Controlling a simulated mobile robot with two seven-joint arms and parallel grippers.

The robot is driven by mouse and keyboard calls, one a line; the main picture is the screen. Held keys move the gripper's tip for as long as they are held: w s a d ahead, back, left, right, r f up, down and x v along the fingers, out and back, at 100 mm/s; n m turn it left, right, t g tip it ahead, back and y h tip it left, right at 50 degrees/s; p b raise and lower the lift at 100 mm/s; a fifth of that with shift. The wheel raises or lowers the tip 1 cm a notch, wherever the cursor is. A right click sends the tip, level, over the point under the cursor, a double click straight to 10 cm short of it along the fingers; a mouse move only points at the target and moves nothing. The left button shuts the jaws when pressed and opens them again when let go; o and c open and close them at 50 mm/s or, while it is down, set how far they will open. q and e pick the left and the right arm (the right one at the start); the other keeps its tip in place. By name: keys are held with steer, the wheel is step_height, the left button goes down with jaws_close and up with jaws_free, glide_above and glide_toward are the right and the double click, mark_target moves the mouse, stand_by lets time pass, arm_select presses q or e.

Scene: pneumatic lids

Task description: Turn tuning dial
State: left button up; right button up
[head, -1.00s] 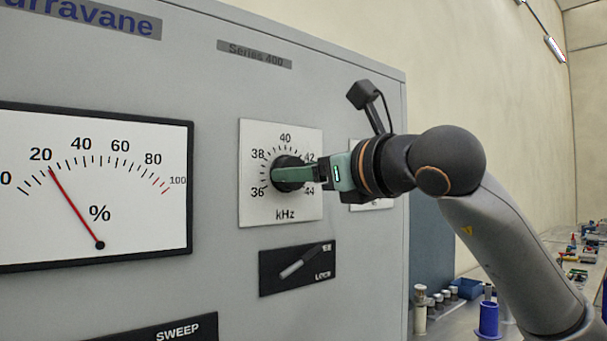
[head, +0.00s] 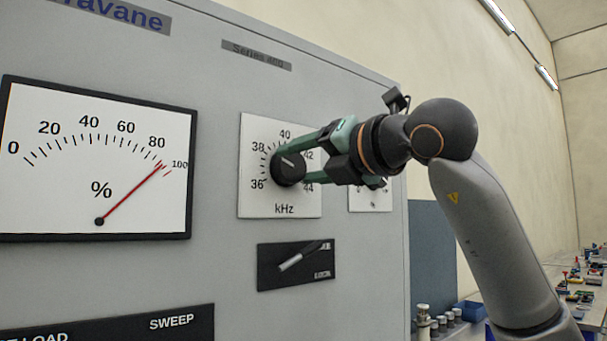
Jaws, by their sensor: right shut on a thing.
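The tuning dial is a round black knob (head: 289,169) with a white pointer line, on a white plate (head: 258,203) marked 36 to 44 and kHz. Its line points up and to the left, roughly between 38 and 40. My right gripper (head: 295,160) is shut on the knob, one green finger above and one below, reaching in from the right. The percent meter (head: 60,190) on the left has its red needle (head: 130,194) near the top of the scale, a little short of 100. My left gripper is not in view.
Another white plate (head: 372,200) sits partly behind my gripper. A black SWEEP strip (head: 120,325) is at the lower left. A bench with small parts stands at the far right.

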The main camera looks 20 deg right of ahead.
steer(key=shift+m+b, duration=0.3)
steer(key=shift+m, duration=0.9)
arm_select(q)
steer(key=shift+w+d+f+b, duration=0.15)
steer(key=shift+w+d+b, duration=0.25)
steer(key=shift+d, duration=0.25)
arm_select(e)
steer(key=shift+m, duration=0.3)
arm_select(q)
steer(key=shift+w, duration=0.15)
arm_select(e)
steer(key=shift+d, duration=0.1)
steer(key=o, duration=1.4)
steer(key=shift+c, duration=0.2)
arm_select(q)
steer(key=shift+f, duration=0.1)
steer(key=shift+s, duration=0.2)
